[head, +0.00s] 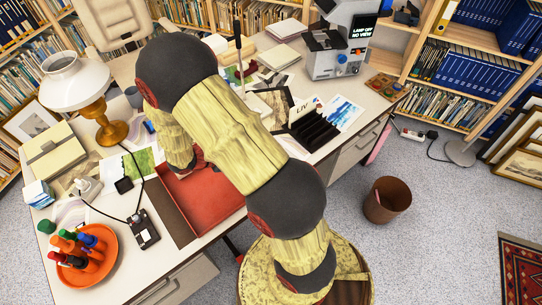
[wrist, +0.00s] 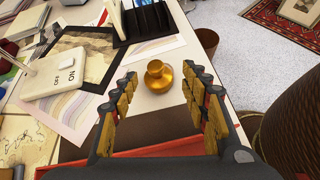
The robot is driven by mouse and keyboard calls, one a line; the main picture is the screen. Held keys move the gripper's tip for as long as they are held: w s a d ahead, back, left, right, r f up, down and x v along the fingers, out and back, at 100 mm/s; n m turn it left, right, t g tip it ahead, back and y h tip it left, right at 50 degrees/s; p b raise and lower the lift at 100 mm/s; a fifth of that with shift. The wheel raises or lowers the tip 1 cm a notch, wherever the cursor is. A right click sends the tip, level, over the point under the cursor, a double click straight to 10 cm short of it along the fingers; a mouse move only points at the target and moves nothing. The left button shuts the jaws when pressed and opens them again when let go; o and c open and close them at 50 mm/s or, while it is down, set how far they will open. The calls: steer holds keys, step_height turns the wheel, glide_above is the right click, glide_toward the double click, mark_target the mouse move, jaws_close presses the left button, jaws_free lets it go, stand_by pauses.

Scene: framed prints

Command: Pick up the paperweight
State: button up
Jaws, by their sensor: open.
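In the wrist view, a small round brass-coloured object with a narrower knob on top, which looks like the paperweight (wrist: 158,78), stands on the pale desk top. My gripper (wrist: 159,73) is open, with one padded finger to the left of the brass object and one to the right. The object shows in the gap near the fingertips, and I see nothing held. Whether the fingers are down at its height I cannot tell. In the head view my arm hides the brass object and most of my gripper.
A black rack (head: 313,132) stands just beyond the brass object. The desk also bears a lamp (head: 76,82), a microscope-like device (head: 340,45) and an orange tray (head: 104,262) with bottles. A bin (head: 387,200) stands on the floor.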

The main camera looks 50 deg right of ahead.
steer(key=f, duration=0.1)
steer(key=d+f+n, duration=0.1)
steer(key=shift+w+d+f+h, duration=0.1)
steer(key=shift+f+h, duration=0.2)
steer(key=shift+d+f+n, duration=0.2)
steer(key=shift+f+n, duration=0.1)
steer(key=b+x, duration=0.1)
steer(key=x, duration=0.1)
steer(key=shift+d+f, duration=0.15)
steer(key=shift+d, duration=0.05)
steer(key=x, duration=0.1)
steer(key=b+x, duration=0.1)
steer(key=x, duration=0.1)
steer(key=b+x, duration=0.1)
steer(key=x, duration=0.1)
steer(key=shift+d+r, duration=0.2)
steer(key=shift+r, duration=0.05)
steer(key=c, duration=0.3)
steer(key=c, duration=0.8)
steer(key=shift+f, duration=0.1)
jaws_close()
